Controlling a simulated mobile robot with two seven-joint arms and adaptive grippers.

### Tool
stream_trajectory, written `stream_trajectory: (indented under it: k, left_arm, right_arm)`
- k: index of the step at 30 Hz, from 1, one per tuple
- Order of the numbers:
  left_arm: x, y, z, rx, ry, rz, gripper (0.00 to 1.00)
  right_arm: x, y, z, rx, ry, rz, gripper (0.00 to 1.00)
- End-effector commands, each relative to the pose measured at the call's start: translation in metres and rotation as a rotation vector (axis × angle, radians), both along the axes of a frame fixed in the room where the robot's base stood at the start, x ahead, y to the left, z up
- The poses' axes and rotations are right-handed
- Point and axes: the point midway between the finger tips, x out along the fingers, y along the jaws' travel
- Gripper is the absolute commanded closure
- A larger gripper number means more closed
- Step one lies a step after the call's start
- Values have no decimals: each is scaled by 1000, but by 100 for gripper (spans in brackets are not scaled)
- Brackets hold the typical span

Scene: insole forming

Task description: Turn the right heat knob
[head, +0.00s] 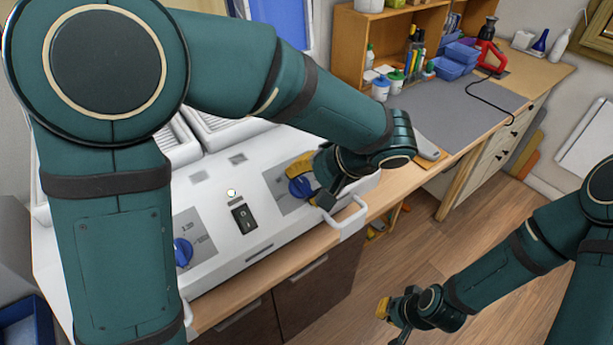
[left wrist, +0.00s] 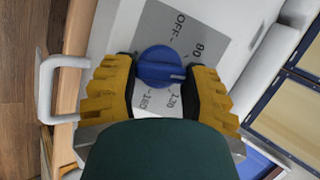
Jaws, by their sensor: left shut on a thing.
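The right heat knob (head: 300,187) is a blue dial on a grey plate on the front of the white machine. It also shows in the left wrist view (left wrist: 160,66), with its grip ridge lying across the picture. Printed marks, including OFF and 80, surround it. My left gripper (head: 309,184) is at this knob. Its yellow ridged fingers (left wrist: 160,82) are shut on the knob, one on each side. Part of the dial face is hidden by my wrist. My right gripper (head: 391,322) hangs low over the floor, away from the machine; its opening is unclear.
The left heat knob (head: 183,252) and a black switch (head: 244,218) are on the same panel. A white handle (head: 346,218) sticks out close to my left gripper. A grey mat (head: 440,112) lies on the bench beyond.

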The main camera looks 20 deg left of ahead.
Motion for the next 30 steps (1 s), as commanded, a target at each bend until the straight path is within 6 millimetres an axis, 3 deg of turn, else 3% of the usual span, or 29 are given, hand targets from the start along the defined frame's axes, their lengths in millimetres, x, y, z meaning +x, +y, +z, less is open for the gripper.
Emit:
stream_trajectory:
  k: [30]
  left_arm:
    - [-5,-2,-4,397,512,-720,88]
  right_arm:
    - [-1,-2,41,7,0,1,100]
